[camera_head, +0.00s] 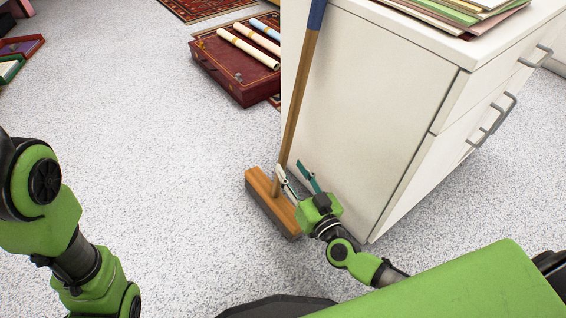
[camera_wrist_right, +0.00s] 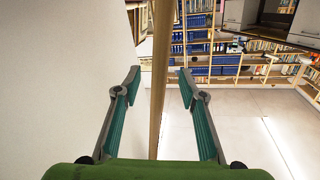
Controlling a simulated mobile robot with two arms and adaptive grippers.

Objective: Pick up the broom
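The broom leans upright against the side of a white cabinet in the head view. Its wooden handle (camera_head: 300,100) has a blue upper end, and its wooden head with dark bristles (camera_head: 270,205) rests on the floor. My right gripper (camera_head: 291,168) is low beside the handle, just above the broom head. In the right wrist view the gripper (camera_wrist_right: 158,75) is open, with the handle (camera_wrist_right: 160,60) running between its two teal-padded fingers. Neither finger appears pressed on the handle. My left arm shows at the left edge of the head view; its gripper is out of the picture.
The white cabinet (camera_head: 370,110) stands right beside the broom and my right gripper. Papers and folders (camera_head: 470,15) lie on top. A dark red case (camera_head: 235,75) with rolled papers (camera_head: 248,47) lies on the floor behind. The speckled floor left of the broom is clear.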

